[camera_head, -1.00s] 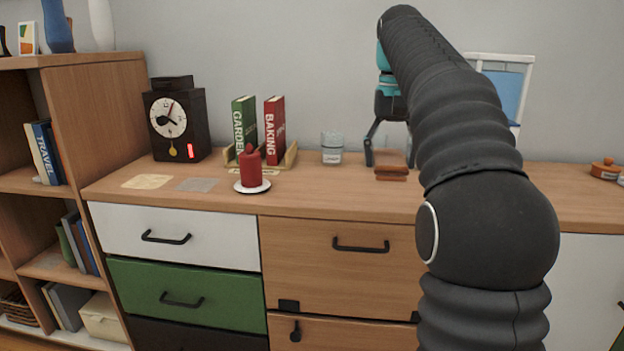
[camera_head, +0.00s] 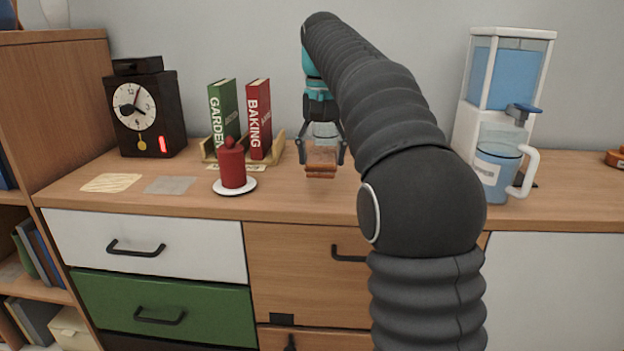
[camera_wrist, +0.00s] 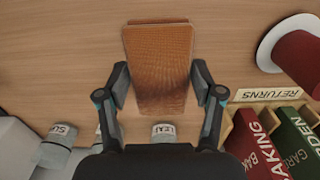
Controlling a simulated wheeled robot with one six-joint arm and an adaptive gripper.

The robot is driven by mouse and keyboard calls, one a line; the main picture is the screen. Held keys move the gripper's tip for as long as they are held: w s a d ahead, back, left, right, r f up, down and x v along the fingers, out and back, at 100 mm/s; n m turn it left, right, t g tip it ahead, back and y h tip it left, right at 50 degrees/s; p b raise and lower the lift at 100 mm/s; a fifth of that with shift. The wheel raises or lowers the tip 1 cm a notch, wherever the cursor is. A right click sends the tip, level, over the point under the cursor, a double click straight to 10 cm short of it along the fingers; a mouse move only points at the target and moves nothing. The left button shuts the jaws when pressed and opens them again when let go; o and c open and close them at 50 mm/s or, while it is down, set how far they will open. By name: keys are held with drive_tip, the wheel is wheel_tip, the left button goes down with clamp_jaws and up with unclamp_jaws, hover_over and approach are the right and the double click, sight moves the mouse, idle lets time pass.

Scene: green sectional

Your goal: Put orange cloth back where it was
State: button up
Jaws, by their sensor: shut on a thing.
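The orange cloth (camera_head: 321,172) shows as a small folded brown-orange stack over the wooden counter, in front of a glass jar. In the wrist view the cloth (camera_wrist: 160,60) is a flat, folded rectangle reaching out beyond the fingers. My gripper (camera_head: 324,158) is shut on the cloth, with one finger at each side. In the wrist view my gripper (camera_wrist: 160,88) holds the cloth's near part. I cannot tell whether the cloth touches the counter or hangs just above it.
A red candle (camera_head: 232,165) on a white saucer (camera_head: 247,187) stands left of the cloth. Behind are a book holder with books (camera_head: 258,120) and a RETURNS label (camera_wrist: 270,94). A blue pitcher (camera_head: 497,170) and water dispenser (camera_head: 507,72) stand right.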

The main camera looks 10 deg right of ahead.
sight(312, 191)
drive_tip(key=shift+w+a+f, duration=0.35)
drive_tip(key=shift+a+f, duration=0.2)
drive_tip(key=shift+a, duration=0.25)
drive_tip(key=shift+a+f, duration=0.1)
drive_tip(key=shift+f, duration=0.1)
drive_tip(key=shift+f+b, duration=0.75)
drive_tip(key=shift+f, duration=1.1)
drive_tip(key=shift+f, duration=0.1)
drive_tip(key=o, duration=1.1)
